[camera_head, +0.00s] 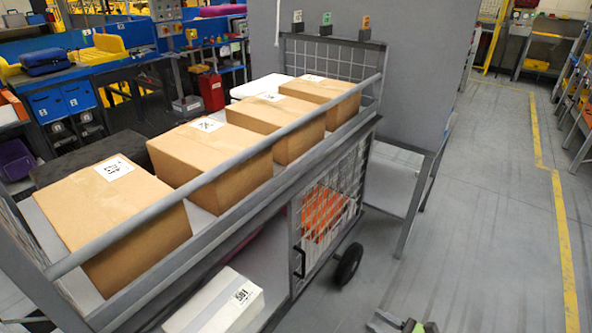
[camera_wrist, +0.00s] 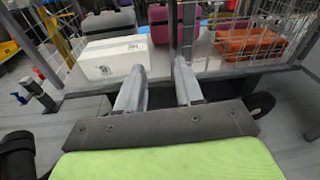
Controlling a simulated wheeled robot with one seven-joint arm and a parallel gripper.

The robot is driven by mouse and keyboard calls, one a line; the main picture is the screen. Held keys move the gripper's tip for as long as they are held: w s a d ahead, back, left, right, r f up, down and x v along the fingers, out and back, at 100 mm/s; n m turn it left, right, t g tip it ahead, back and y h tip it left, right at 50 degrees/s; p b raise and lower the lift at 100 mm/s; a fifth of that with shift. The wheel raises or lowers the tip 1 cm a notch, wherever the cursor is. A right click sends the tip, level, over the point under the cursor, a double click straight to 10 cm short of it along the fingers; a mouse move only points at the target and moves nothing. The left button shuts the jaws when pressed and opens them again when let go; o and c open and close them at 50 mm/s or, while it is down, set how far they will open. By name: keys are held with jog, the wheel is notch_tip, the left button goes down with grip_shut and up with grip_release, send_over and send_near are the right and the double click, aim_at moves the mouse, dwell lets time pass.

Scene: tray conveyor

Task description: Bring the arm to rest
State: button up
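My gripper (camera_wrist: 159,68) shows in the wrist view with its two grey fingers apart and nothing between them. It points toward the lower shelf of the grey cart (camera_head: 215,237). In the wrist view a white box (camera_wrist: 113,60) with a label sits on that shelf, beyond and left of the fingers. It also shows in the head view (camera_head: 215,305). A grey and green part of my arm peeks in at the bottom edge of the head view; most of the arm is out of view there.
Several cardboard boxes (camera_head: 115,200) stand in a row on the cart's upper deck behind a rail. An orange crate (camera_head: 322,212) sits behind the cart's mesh, also in the wrist view (camera_wrist: 245,43). A grey panel (camera_head: 415,75) stands behind. The floor (camera_head: 480,220) at right is clear.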

jog(key=s+a+r+n+g+h+p, duration=0.2)
jog(key=r+n+g+h, duration=0.15)
jog(key=r+n, duration=0.4)
jog(key=s+a+r+n+g+h+p, duration=0.1)
jog(key=s+r+n+g+h+p, duration=0.25)
jog(key=r, duration=0.65)
jog(key=s+a+r+n+g+h+p, duration=0.15)
jog(key=r+n+g, duration=0.25)
jog(key=r+n, duration=0.4)
jog(key=s+a+r+n+t+h+p, duration=0.1)
jog(key=s+r+n+t+h, duration=0.1)
jog(key=s+r, duration=0.4)
jog(key=s+a+r+n+t+h+p, duration=0.1)
jog(key=s+r+n+t+h+p, duration=0.1)
jog(key=s+r, duration=0.5)
notch_tip(320, 180, up, 5)
jog(key=shift+s+a+r+n+t, duration=0.2)
jog(key=shift+n+t, duration=0.5)
jog(key=shift+n, duration=0.3)
